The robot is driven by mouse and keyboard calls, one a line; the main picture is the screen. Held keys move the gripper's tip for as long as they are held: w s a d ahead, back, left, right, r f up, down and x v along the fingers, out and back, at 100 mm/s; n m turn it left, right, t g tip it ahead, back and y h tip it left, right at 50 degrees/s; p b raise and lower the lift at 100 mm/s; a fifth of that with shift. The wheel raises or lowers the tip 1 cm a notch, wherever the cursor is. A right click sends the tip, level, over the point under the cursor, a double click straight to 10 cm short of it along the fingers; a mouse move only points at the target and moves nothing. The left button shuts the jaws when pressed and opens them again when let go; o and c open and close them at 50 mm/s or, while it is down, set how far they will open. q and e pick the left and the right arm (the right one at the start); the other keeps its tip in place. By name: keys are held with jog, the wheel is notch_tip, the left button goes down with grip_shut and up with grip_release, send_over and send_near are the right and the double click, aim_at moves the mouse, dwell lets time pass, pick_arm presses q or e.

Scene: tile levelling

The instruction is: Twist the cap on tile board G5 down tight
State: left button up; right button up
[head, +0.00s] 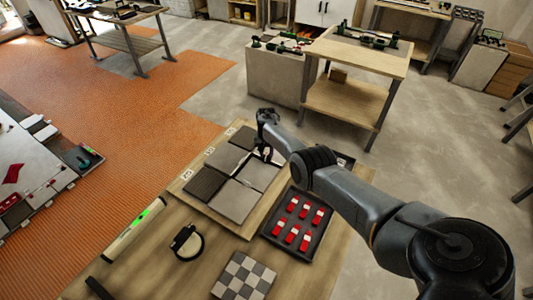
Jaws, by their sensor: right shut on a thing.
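The tile board (246,232) lies on the wooden bench with several grey and dark tiles (236,200) on it, parted by narrow joints. Small labels (187,174) run along its left edge, too small to read surely. My right gripper (266,153) points down over the far right part of the tiles, at a joint. It is shut on a small cap there, which the fingers mostly hide. Whether the cap touches the tiles cannot be seen. My left gripper is not in view.
A black tray (268,233) with several red pieces sits right of the board, under my right arm. A level (134,229), a round handled tool (187,243) and a checkered tile (243,277) lie nearer. Other worktables stand beyond on the floor.

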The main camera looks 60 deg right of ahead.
jog(key=m, duration=0.2)
jog(key=shift+f+m+b, duration=0.1)
jog(key=shift+m+b, duration=0.2)
jog(key=shift+m, duration=0.1)
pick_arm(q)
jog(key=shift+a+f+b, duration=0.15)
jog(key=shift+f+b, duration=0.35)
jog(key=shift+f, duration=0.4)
pick_arm(e)
jog(key=m, duration=0.3)
jog(key=shift+m, duration=0.3)
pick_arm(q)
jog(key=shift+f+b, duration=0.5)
pick_arm(e)
jog(key=m, duration=0.3)
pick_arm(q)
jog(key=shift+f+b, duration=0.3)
pick_arm(e)
jog(key=shift+m, duration=0.9)
jog(key=o, duration=1.1)
jog(key=shift+c, duration=0.2)
